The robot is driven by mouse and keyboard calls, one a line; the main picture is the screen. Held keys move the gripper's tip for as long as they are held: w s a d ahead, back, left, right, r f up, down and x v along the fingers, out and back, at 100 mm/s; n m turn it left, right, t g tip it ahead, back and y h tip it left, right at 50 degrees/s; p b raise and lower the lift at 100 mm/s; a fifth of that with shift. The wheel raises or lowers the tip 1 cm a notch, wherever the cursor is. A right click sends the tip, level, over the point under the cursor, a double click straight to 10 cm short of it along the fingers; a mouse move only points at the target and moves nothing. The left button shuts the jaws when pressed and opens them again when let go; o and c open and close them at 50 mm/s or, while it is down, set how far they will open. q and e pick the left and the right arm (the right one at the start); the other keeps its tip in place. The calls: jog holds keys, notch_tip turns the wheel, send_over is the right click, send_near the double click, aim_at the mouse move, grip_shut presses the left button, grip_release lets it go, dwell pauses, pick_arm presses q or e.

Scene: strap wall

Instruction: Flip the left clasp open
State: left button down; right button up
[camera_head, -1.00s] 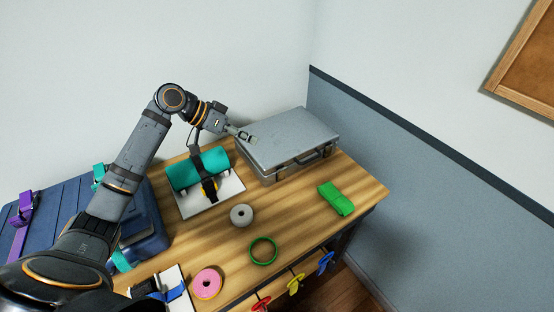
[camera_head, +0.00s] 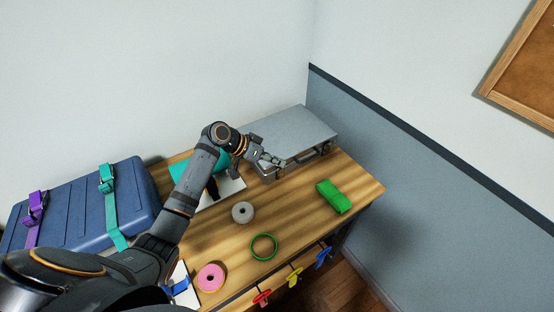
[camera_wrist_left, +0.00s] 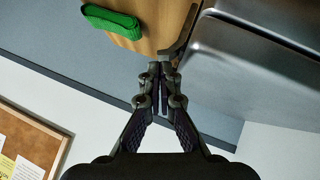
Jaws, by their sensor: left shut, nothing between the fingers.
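The grey metal case (camera_head: 295,128) lies flat at the back right of the table, its lid down. Its carry handle (camera_head: 309,157) is on the front side, between two clasps. The left clasp (camera_head: 279,173) is at the left of the front side, just below my gripper; its position is too small to tell. The right clasp (camera_head: 326,147) is farther right. My left gripper (camera_head: 277,161) is shut and empty at the case's front edge, near the left clasp. In the wrist view its fingers (camera_wrist_left: 160,72) are together beside the case (camera_wrist_left: 250,70); contact cannot be told.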

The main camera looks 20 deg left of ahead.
jog(key=shift+w+d, duration=0.1)
jog(key=shift+d, duration=0.1)
pick_arm(q)
jog(key=shift+s+d+f, duration=0.1)
jog(key=shift+d, duration=0.1)
pick_arm(e)
jog(key=shift+d, duration=0.15)
pick_arm(q)
jog(key=shift+s+d+t+y, duration=0.15)
jog(key=shift+t+y, duration=0.15)
pick_arm(e)
jog(key=shift+s+d, duration=0.15)
jog(key=shift+s, duration=0.05)
